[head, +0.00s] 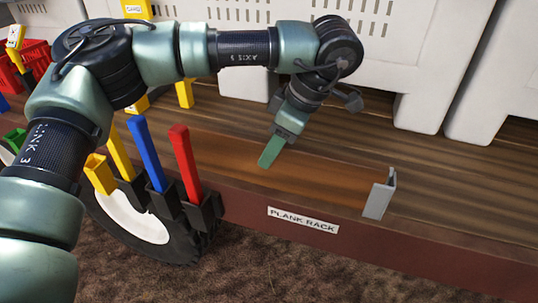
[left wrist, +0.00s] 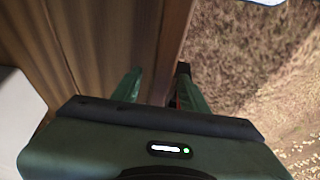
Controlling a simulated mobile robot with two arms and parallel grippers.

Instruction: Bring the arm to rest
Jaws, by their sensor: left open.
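My left arm comes in from the left and reaches across the top of the head view. My left gripper (head: 270,152) points down over the brown plank rack (head: 310,178), above its bare wooden surface. In the left wrist view, the two green fingers of this gripper (left wrist: 163,88) are apart with nothing between them. In the head view the fingers overlap, so the gap is hidden. My right gripper is not in view.
Blue (head: 146,152) and red (head: 185,162) upright handles stand in black holders beside a black wheel (head: 185,245). A grey metal bracket (head: 380,195) stands at the rack's right end. White bins (head: 430,65) line the back. A red crate (head: 38,58) is far left.

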